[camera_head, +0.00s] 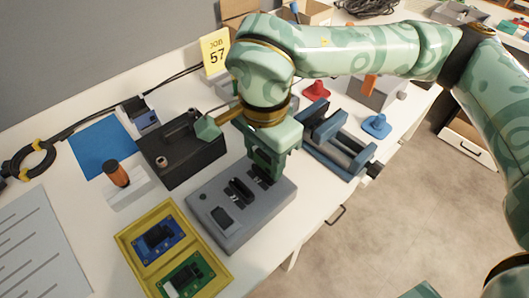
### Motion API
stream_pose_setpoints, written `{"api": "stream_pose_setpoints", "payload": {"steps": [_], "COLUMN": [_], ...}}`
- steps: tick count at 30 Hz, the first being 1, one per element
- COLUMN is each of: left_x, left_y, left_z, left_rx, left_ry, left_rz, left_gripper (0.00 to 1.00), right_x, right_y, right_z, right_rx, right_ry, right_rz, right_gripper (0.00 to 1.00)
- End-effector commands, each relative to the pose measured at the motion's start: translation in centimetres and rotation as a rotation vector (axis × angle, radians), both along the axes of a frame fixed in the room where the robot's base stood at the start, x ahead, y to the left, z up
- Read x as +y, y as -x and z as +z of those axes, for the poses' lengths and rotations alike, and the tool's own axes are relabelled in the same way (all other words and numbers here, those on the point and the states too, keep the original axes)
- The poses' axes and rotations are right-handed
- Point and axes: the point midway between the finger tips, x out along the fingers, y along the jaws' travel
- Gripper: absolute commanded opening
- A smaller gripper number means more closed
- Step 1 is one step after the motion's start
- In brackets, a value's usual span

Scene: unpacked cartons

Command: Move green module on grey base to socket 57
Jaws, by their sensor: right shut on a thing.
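The grey base (237,228) lies on the white table at the picture's middle. Its top bears several black fittings, including a slotted black piece (241,190) and a larger dark block (221,217) nearer its left end. My right gripper (265,174) points down over the far right part of the base. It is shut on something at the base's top. The jaws, green themselves, mostly hide that thing, and only dark parts show around the fingertips. I cannot make out a separate green module or a socket number. My left gripper is not in view.
A yellow tray (128,246) holds a blue board (160,242) and a green board (186,279). A black box (183,158) stands left of the gripper, a blue vise (338,143) right. A yellow "JOB 57" card (215,50) stands behind. Bare table shows near the front edge.

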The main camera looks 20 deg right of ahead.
Motion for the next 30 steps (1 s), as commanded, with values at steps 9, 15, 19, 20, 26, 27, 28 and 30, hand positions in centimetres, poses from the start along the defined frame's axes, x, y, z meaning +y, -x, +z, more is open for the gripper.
{"api": "stream_pose_setpoints", "payload": {"steps": [9,15,19,20,26,27,28,30], "left_x": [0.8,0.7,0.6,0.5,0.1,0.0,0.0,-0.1], "left_y": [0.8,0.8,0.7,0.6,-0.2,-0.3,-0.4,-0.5], "left_z": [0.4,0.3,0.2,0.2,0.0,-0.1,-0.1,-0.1], "left_rx": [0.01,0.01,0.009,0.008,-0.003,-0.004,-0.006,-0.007], "left_ry": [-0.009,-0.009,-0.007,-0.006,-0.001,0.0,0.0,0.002], "left_rz": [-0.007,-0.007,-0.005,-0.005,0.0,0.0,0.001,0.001], "left_gripper": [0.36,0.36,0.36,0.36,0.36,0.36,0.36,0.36], "right_x": [0.0,0.0,0.0,0.0,0.0,0.0,0.0,0.0], "right_y": [0.0,0.0,0.0,0.0,0.0,0.0,0.0,0.0], "right_z": [0.0,-0.2,-0.4,-0.4,-0.5,-0.5,-0.5,-0.5], "right_rx": [-0.001,0.0,-0.001,-0.001,-0.001,-0.001,-0.001,-0.001], "right_ry": [0.0,0.0,-0.001,-0.001,0.0,0.0,0.0,0.0], "right_rz": [0.0,0.0,0.001,0.001,0.0,0.0,0.0,0.0], "right_gripper": [0.14,0.14,0.14,0.14,0.14,0.14,0.55,0.72]}}
